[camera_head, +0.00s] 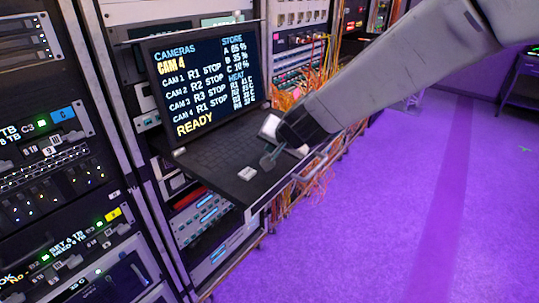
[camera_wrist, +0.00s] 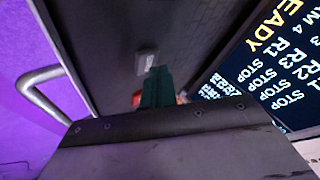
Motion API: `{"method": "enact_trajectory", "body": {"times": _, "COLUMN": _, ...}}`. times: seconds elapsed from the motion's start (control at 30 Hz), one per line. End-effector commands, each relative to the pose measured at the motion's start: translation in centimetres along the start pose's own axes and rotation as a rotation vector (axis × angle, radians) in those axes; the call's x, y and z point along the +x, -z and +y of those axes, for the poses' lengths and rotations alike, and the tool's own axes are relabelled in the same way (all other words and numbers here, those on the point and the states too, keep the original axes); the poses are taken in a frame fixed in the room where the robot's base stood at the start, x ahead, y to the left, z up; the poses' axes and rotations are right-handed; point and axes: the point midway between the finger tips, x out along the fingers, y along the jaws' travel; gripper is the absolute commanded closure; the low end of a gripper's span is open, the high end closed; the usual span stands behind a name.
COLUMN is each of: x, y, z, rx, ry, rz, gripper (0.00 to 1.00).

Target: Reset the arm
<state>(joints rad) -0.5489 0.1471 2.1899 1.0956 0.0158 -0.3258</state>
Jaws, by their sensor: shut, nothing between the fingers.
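My gripper (camera_head: 270,160) is over the pull-out shelf (camera_head: 215,172) in front of the rack screen (camera_head: 205,75). Its fingers are shut with nothing between them. The arm reaches in from the upper right in the head view. In the wrist view my gripper (camera_wrist: 157,85) shows as dark green fingers beyond a grey wrist plate. A small light-grey block (camera_head: 246,173) lies on the shelf just left of the fingertips; it also shows in the wrist view (camera_wrist: 146,62). I cannot tell whether the fingertips touch the shelf.
The screen reads CAMERAS, CAM 4 and READY. Equipment racks (camera_head: 60,150) fill the left. Orange cables (camera_head: 315,85) hang behind the arm. The purple floor (camera_head: 400,220) at right is open.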

Motion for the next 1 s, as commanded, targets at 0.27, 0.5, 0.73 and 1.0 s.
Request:
{"method": "enact_trajectory", "body": {"times": 0.27, "x": 0.0, "y": 0.0, "z": 0.0, "rx": 0.000, "ry": 0.000, "rz": 0.000, "gripper": 1.00}}
{"method": "enact_trajectory", "body": {"times": 0.5, "x": -1.9, "y": 0.6, "z": 0.3, "rx": -0.015, "ry": 0.020, "rz": -0.016, "gripper": 1.00}}
{"method": "enact_trajectory", "body": {"times": 0.73, "x": -11.7, "y": 0.8, "z": 4.0, "rx": -0.127, "ry": 0.054, "rz": -0.139, "gripper": 1.00}}
{"method": "enact_trajectory", "body": {"times": 1.0, "x": -24.5, "y": -4.0, "z": 13.5, "rx": -0.249, "ry": -0.122, "rz": -0.331, "gripper": 1.00}}
